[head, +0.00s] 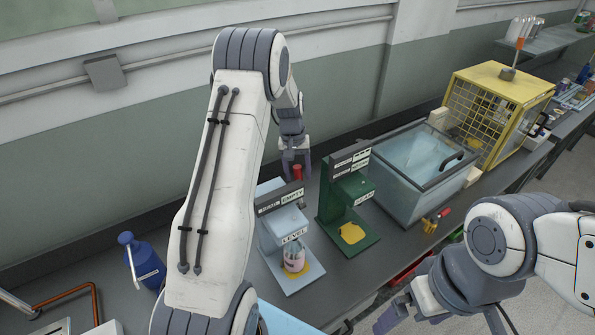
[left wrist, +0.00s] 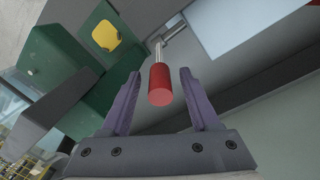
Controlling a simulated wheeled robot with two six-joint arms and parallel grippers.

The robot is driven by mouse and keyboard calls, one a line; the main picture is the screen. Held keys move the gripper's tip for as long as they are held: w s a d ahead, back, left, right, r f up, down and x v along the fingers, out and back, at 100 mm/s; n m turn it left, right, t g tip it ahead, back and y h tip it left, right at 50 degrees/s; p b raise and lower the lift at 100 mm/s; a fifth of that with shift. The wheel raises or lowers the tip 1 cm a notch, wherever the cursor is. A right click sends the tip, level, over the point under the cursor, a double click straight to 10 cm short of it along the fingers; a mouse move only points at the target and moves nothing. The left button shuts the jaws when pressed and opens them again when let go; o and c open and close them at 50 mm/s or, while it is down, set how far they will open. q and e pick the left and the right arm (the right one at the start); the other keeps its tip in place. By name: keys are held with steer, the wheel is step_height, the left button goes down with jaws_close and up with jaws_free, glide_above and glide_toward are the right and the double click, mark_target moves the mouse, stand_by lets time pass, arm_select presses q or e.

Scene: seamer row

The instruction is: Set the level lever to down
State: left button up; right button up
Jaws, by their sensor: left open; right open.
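The level lever has a red cylindrical grip (head: 297,172) on a metal rod. It stands behind the pale blue machine (head: 269,244) marked LEVEL, near its top. In the left wrist view the red grip (left wrist: 160,86) shows between the two purple fingers, with a gap on each side. My left gripper (head: 294,162) is open around the grip and not closed on it. The lever's pivot is hidden in the head view, and I cannot tell its setting. My right gripper (head: 393,314) is open and empty at the lower right, away from the machines.
A green machine (head: 334,204) stands right of the pale blue one. Beyond it are a lidded glass-topped tank (head: 418,165) and a yellow cage (head: 502,92). A blue bottle (head: 148,268) stands at the left. The wall runs close behind the bench.

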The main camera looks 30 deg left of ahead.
arm_select(q)
jaws_close()
steer(key=shift+r, duration=0.1)
stand_by(1.2)
